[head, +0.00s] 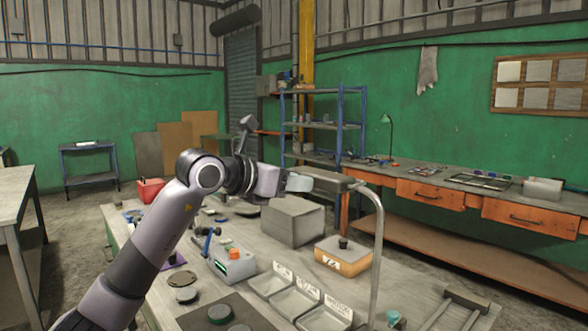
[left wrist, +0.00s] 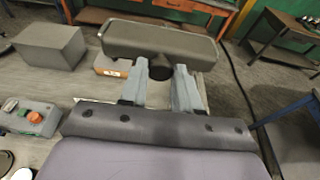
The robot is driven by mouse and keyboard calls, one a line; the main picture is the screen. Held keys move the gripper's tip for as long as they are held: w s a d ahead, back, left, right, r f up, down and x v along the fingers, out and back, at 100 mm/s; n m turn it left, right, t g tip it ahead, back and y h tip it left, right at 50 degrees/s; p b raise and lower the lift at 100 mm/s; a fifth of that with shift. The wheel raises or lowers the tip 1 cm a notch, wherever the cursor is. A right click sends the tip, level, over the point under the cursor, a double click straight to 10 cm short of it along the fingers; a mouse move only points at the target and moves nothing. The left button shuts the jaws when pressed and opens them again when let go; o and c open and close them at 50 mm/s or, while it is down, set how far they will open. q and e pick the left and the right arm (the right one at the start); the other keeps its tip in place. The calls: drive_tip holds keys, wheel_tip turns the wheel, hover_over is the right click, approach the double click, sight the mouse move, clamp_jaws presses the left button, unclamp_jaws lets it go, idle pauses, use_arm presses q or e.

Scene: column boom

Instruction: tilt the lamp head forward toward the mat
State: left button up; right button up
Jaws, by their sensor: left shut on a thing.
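The lamp head (head: 330,179) is a grey-brown bar at the top of a curved grey post (head: 377,250) on the workbench. My left gripper (head: 299,183) comes in from the left and is at the lamp head's near end. In the left wrist view the lamp head (left wrist: 160,42) lies across the top, and the fingers (left wrist: 162,85) are shut on a part at its near side. The part between the fingers is mostly hidden. The dark mat (head: 252,308) lies on the bench at the bottom, with round pieces on it. My right gripper is not in view.
A control box (head: 232,263) with an orange knob and light trays (head: 297,302) lie nearer. An orange-drawer bench (head: 430,192) runs along the right wall.

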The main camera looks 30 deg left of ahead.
use_arm(q)
drive_tip(key=shift+w+d+r+g+y, duration=0.2)
drive_tip(key=shift+r+g, duration=0.25)
drive_tip(key=shift+g, duration=0.3)
drive_tip(key=shift+w+a+r+g+y, duration=0.15)
drive_tip(key=shift+r+g+y, duration=0.1)
drive_tip(key=shift+r+g, duration=0.35)
drive_tip(key=shift+w+d+r+g+y, duration=0.1)
drive_tip(key=shift+r+g+y, duration=0.2)
drive_tip(key=shift+g, duration=0.55)
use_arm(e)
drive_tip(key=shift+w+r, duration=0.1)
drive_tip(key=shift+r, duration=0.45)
use_arm(q)
drive_tip(key=o, duration=1)
drive_tip(key=shift+o, duration=0.2)
drive_tip(key=v, duration=0.7)
drive_tip(key=shift+b, duration=0.45)
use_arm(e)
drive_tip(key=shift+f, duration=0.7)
use_arm(q)
drive_tip(key=shift+s+r, duration=0.1)
